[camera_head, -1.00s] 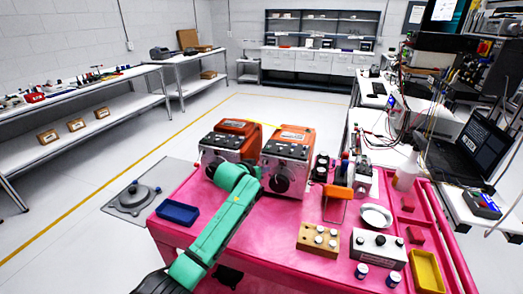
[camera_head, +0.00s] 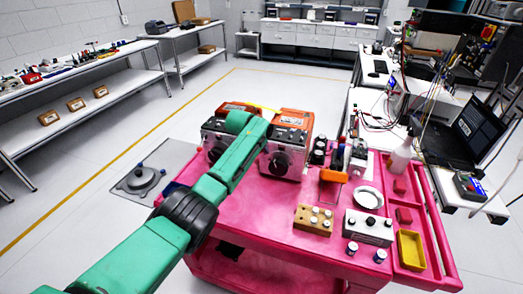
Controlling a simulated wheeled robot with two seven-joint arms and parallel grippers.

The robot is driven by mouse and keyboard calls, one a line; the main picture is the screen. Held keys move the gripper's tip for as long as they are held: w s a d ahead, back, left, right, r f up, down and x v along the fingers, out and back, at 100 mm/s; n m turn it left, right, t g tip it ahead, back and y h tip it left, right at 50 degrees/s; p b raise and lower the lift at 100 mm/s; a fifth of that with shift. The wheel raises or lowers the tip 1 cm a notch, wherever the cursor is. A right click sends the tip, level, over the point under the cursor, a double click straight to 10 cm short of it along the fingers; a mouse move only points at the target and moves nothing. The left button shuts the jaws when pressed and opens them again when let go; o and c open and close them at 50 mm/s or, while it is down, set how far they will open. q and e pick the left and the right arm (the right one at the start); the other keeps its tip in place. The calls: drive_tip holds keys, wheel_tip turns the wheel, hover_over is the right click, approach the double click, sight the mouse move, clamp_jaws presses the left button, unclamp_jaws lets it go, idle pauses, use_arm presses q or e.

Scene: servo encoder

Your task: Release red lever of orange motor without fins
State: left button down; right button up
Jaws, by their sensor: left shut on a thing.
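Two orange motors with grey-black front faces stand side by side on the pink cart (camera_head: 265,222). The left motor (camera_head: 213,132) is partly covered by my green arm. The right motor (camera_head: 294,121) shows its orange top and black round front. Whether either has fins is too small to tell. My left gripper (camera_head: 246,119) is at the upper right part of the left motor, beside the right one. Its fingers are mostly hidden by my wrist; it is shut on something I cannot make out. No red lever is clearly visible. My right gripper is not in view.
Right of the motors stand small parts, an orange bracket (camera_head: 334,176), a white dish (camera_head: 368,197), a wooden block (camera_head: 313,220) and a grey box (camera_head: 368,228). A yellow tray (camera_head: 411,250) lies at the right edge.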

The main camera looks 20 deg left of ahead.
use_arm(q)
drive_tip(key=c, duration=0.7)
unclamp_jaws()
drive_tip(key=shift+s+r, duration=0.25)
drive_tip(key=shift+r, duration=0.25)
drive_tip(key=b+v, duration=0.2)
drive_tip(key=v, duration=1.1)
drive_tip(key=shift+s, duration=0.2)
drive_tip(key=shift+a+r, duration=0.1)
